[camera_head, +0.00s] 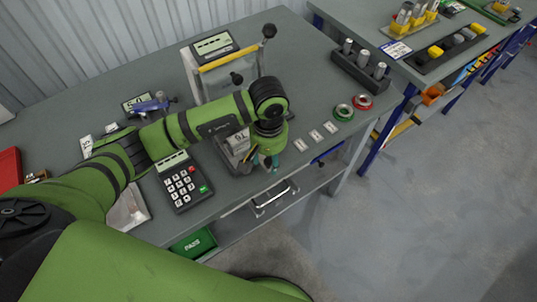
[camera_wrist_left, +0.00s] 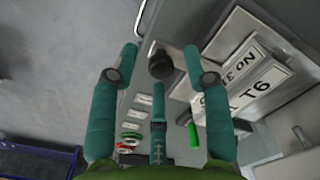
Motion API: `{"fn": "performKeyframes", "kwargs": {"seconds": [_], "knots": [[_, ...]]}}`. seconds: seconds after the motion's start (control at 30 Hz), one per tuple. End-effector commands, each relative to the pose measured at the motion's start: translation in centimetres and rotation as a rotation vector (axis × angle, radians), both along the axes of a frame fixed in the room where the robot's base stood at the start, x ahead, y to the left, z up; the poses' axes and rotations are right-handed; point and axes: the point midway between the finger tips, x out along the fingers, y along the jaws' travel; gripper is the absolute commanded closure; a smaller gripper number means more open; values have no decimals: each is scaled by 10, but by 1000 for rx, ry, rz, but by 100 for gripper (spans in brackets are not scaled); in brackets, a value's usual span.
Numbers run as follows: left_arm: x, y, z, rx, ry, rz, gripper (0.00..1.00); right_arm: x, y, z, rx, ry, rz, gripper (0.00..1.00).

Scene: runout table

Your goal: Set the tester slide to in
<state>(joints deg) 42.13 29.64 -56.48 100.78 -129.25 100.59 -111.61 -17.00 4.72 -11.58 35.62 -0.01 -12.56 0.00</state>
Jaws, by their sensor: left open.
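My left gripper (camera_head: 265,163) is at the front edge of the table, pointing down, and its teal fingers are spread. In the left wrist view the open gripper (camera_wrist_left: 159,58) has a dark round knob (camera_wrist_left: 160,67) between its fingertips; I cannot tell whether they touch it. That T6 unit (camera_head: 238,143) also shows in the head view, partly hidden by my arm. I cannot read a slide position. My right gripper is out of view.
A stand with a display (camera_head: 212,45), yellow bar and black knobs is behind my arm. A keypad (camera_head: 183,182) lies at the left. Green (camera_head: 343,112) and red (camera_head: 363,102) rings and white labels (camera_head: 316,136) are at the right. A drawer handle (camera_head: 272,197) is below.

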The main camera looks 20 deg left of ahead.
Motion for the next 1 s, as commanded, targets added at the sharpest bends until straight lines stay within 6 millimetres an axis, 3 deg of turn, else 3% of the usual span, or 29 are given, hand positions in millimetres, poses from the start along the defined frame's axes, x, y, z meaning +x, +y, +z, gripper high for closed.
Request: {"fn": "performKeyframes", "kwargs": {"seconds": [0.07,0.17,0.2,0.47,0.8,1.0], "knots": [[0,0,0,0,0,0,52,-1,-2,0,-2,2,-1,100],[0,0,0,0,0,0,84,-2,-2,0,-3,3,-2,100],[0,0,0,0,1,0,100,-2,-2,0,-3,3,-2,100],[1,2,-2,1,3,0,100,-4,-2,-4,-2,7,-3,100],[33,44,-8,8,-1,5,100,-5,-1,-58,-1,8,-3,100],[45,60,-4,5,3,3,100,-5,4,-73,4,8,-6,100]]}}
